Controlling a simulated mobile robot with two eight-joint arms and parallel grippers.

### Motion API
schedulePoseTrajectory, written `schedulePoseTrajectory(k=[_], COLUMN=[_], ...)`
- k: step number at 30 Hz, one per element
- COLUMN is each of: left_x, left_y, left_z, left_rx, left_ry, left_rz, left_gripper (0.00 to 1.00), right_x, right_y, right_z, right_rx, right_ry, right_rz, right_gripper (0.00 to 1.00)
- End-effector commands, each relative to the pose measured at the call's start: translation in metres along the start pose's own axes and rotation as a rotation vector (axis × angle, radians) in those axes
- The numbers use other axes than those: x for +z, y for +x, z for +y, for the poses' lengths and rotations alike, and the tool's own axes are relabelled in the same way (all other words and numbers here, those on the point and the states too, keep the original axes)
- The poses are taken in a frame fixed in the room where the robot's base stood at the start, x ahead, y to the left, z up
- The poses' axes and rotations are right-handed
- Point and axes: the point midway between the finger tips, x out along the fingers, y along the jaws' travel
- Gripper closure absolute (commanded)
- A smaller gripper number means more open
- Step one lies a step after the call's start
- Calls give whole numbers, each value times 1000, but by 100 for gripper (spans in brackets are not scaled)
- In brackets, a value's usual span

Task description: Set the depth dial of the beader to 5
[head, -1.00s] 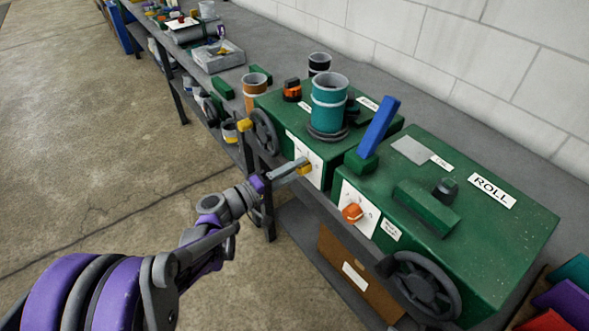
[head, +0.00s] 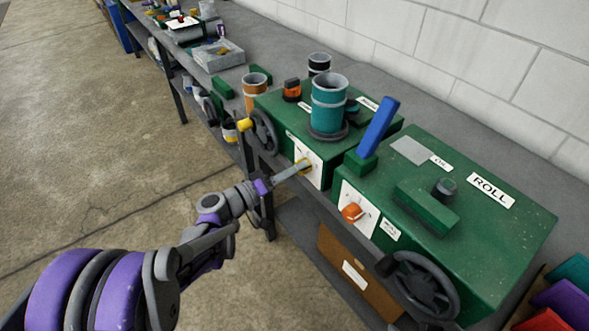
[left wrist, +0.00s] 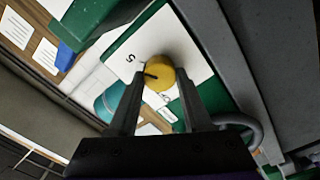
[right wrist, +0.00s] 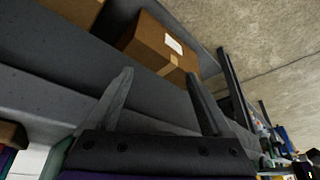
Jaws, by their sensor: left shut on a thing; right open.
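The beader (head: 270,103) is the green machine on the bench with a teal cylinder on top. Its yellow depth dial (left wrist: 160,72) sits on a white plate (left wrist: 188,38) on the front face; a digit 5 shows on the plate in the left wrist view. A dark mark on the dial lies at its left side in that view, below the 5; the exact setting is unclear. My left gripper (head: 300,167) is shut on the dial, with its fingers on either side of it. My right gripper (right wrist: 160,82) is open and empty.
A second green machine labelled ROLL (head: 490,191) stands to the right, with an orange dial (head: 352,212) and a handwheel (head: 425,285). A handwheel (head: 264,132) is left of the beader's plate. A cardboard box (right wrist: 160,47) is on the lower shelf.

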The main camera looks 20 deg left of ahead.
Motion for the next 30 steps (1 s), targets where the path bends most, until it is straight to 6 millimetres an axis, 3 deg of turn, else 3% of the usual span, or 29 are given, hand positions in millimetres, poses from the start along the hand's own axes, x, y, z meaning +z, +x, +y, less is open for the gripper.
schedulePoseTrajectory(k=[7,8,12,23,30], left_x=[0,0,0,0,-1], left_y=[0,0,0,-5,-45], left_z=[0,0,0,0,-1], left_rx=[-1,-1,-1,-1,-3], left_ry=[2,2,1,0,1], left_rz=[-1,-1,0,1,4], left_gripper=[100,46,21,21,21], right_x=[0,0,0,0,1], right_y=[0,0,0,0,2], right_z=[0,0,0,0,0], right_rx=[0,0,0,0,0], right_ry=[0,0,0,0,0], right_rz=[0,0,0,0,-1], right_gripper=[16,16,16,16,16])
